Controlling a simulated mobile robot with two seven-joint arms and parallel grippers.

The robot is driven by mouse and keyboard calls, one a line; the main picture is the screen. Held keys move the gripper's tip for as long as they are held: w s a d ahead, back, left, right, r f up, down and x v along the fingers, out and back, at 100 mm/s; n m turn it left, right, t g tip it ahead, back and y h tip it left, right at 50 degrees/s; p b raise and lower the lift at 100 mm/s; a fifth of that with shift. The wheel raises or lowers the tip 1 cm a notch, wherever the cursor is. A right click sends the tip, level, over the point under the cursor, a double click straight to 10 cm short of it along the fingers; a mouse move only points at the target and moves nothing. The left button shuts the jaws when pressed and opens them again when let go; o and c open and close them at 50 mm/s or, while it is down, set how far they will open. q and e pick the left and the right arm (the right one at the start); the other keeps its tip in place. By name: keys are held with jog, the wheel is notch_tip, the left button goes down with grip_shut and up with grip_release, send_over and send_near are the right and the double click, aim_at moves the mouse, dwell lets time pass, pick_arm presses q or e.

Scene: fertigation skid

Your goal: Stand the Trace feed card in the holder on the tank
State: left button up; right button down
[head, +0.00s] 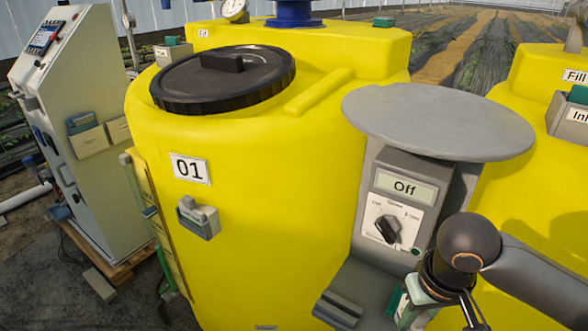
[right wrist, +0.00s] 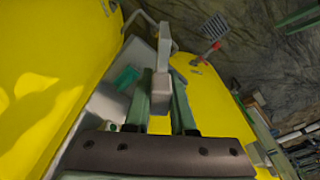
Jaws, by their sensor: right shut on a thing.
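My right gripper (right wrist: 163,98) has its two grey-green fingers closed on a light grey block with a narrow upright bar (right wrist: 162,60). Whether this is part of a fixture or a loose thing I cannot tell. In the head view my right wrist hangs at the lower right, in front of the grey dispenser (head: 350,285); its fingertips are hard to make out there. A small grey holder (head: 197,220) is fixed on the front of the yellow tank (head: 270,200), under the label 01. I cannot pick out the Trace feed card by any lettering. My left gripper is out of view.
The dispenser has a round grey top (head: 438,122), a display reading Off (head: 405,187) and a black knob (head: 387,229). A control cabinet (head: 75,130) stands at the left with beige pockets (head: 90,141). Another yellow tank (head: 530,90) is at the right. The tank's black lid (head: 225,75) is closed.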

jog(key=shift+w+r+m, duration=0.25)
jog(key=shift+r+m, duration=0.25)
jog(key=shift+r, duration=0.05)
jog(key=shift+s+f, duration=0.1)
dwell(0.4)
dwell(0.4)
